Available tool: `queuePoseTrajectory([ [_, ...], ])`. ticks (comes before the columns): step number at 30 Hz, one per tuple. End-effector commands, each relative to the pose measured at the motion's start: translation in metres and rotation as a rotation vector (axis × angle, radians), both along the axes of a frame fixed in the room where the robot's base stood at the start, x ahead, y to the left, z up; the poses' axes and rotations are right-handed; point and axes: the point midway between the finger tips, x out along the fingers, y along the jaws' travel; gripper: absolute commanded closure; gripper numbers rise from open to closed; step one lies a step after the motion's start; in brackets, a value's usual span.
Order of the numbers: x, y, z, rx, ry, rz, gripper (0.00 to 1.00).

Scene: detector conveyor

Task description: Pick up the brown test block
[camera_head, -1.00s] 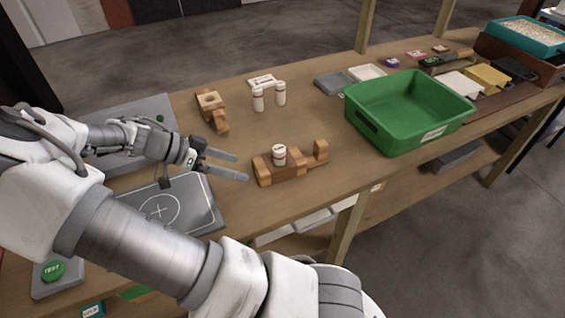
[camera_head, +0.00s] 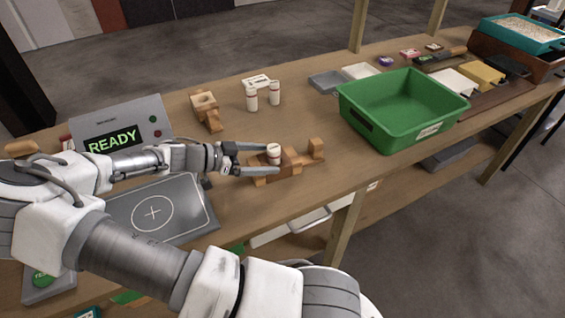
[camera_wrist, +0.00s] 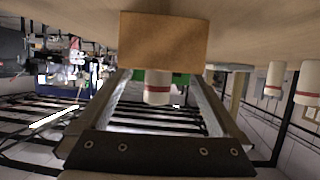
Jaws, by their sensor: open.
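A brown wooden block piece (camera_head: 291,165) lies on the bench, with a white red-banded cylinder (camera_head: 274,153) upright at it. Whether the cylinder stands on it or in it cannot be told. My gripper (camera_head: 270,159) is open, with its fingers on either side of the cylinder in the head view. In the wrist view, the cylinder (camera_wrist: 158,88) shows between the open fingers, and a brown wooden block face (camera_wrist: 164,40) fills the top centre. Contact cannot be told. A second wooden piece with a hole (camera_head: 206,107) lies farther back. Which one is the test block is unclear.
A green bin (camera_head: 403,112) stands to the right. The bench between the wooden piece and the bin is clear.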

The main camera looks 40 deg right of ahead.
Motion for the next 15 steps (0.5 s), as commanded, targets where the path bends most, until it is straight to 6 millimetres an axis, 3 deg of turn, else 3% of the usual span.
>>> queuePoseTrajectory([
  [5, -0.004, -0.01, -0.004, 0.0, 0.001, -0.001, 0.0],
  [15, -0.018, -0.05, -0.019, 0.0, 0.001, -0.001, 0.0],
])
